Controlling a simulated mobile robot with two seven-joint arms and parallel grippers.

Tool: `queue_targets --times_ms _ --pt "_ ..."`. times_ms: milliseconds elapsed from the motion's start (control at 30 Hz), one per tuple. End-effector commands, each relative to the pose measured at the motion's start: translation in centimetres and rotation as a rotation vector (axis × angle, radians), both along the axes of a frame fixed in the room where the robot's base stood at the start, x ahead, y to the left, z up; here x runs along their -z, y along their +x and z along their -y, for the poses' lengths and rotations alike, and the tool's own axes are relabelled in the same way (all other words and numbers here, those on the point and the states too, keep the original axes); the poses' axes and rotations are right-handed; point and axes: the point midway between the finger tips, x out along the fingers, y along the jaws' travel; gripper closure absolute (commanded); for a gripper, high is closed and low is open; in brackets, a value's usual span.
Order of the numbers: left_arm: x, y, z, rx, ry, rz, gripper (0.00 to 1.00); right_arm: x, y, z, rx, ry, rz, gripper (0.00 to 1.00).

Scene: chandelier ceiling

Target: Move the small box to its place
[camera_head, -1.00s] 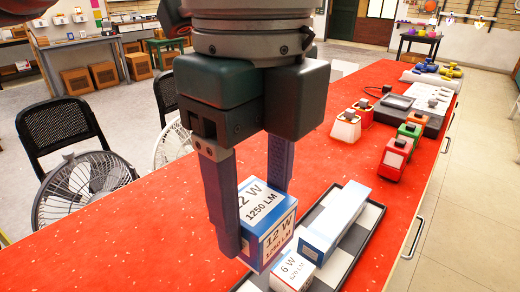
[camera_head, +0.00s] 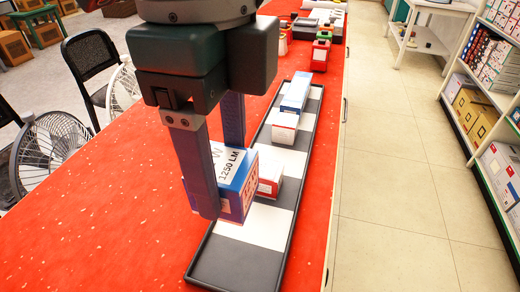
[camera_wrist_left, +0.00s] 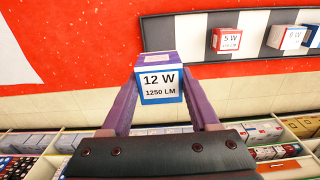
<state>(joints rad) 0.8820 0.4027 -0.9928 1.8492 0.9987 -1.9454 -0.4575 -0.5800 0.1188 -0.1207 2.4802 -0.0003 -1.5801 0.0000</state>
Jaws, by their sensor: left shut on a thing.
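My left gripper (camera_head: 222,165) is shut on a blue and white box (camera_head: 236,183) marked 12 W, 1250 LM. The box also shows between the fingers in the left wrist view (camera_wrist_left: 160,84). In the head view it overlaps the left edge of a long tray (camera_head: 207,272) with black and white squares; its height over the tray is unclear. A red and white 5 W box (camera_wrist_left: 227,39) stands in the tray, partly hidden behind the held box in the head view (camera_head: 270,176). Beyond it stand a 6 W box (camera_head: 284,127) and a longer blue box (camera_head: 296,93). My right gripper is out of view.
The tray lies along the right side of a red table (camera_head: 110,215). Its near squares are bare. Red and green devices (camera_head: 321,50) stand at the far end. Fans (camera_head: 52,150) and a chair (camera_head: 88,60) are left; a stocked shelf (camera_head: 490,110) stands right across open floor.

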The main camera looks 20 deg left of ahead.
Motion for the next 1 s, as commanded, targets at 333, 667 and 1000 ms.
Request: queue_targets --times_ms 333,667,1000 --pt "10.0 -0.1 -0.1 0.0 0.003 -0.003 0.94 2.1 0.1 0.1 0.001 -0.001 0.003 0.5" --pt "13.9 -0.1 -0.1 0.001 0.002 -0.002 0.94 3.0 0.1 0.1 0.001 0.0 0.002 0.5" --pt "16.1 0.0 -0.1 0.003 0.001 0.002 0.94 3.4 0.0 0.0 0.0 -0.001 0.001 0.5"
